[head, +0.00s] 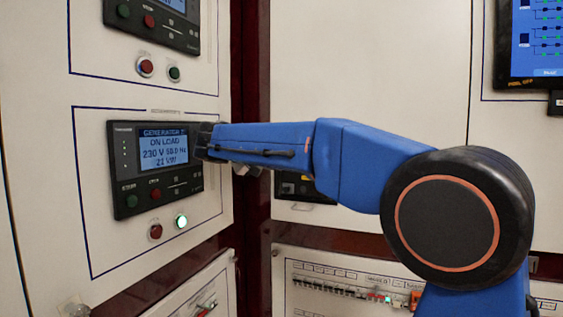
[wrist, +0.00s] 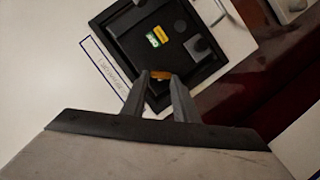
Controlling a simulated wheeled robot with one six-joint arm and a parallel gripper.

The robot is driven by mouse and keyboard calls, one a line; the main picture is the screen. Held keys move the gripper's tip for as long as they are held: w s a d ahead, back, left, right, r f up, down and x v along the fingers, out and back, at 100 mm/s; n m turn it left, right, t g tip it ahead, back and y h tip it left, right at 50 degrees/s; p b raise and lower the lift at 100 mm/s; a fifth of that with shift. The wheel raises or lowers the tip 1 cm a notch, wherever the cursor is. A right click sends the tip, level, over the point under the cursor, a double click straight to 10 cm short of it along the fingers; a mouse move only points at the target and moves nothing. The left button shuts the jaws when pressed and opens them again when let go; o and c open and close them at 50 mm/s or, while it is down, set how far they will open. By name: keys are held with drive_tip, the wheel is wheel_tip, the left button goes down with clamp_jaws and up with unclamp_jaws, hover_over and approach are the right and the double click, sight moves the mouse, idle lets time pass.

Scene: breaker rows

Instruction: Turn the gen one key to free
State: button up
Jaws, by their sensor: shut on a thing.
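In the wrist view, the two grey fingers of my gripper (wrist: 160,84) are shut on a small orange-brown key (wrist: 162,75). The key is in front of a black square plate (wrist: 118,30), with a green-and-yellow label (wrist: 157,37) above it. The plate's lettering is too small to read, so I cannot tell the key's position. In the head view, my blue arm reaches left, and its fingertips and the key are hidden behind it.
In the head view, a generator display (head: 163,148) reads "ON LOAD", with a red button (head: 155,231) and a lit green button (head: 181,221) below. A black unit (head: 297,188) shows under my arm. A breaker row (head: 335,289) is lower down.

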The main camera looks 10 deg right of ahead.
drive_tip(key=shift+w+a+f+n+t+h, duration=0.15)
drive_tip(key=shift+n+h, duration=0.4)
drive_tip(key=shift+n, duration=0.6)
drive_tip(key=shift+s+f+n+t+h, duration=0.1)
drive_tip(key=shift+f+n+h, duration=0.3)
drive_tip(key=shift+n, duration=0.8)
drive_tip(key=shift+w+a+f+n+t+h, duration=0.1)
drive_tip(key=shift+n+h, duration=0.55)
drive_tip(key=shift+n, duration=0.5)
drive_tip(key=o, duration=1.1)
drive_tip(key=shift+c, duration=0.2)
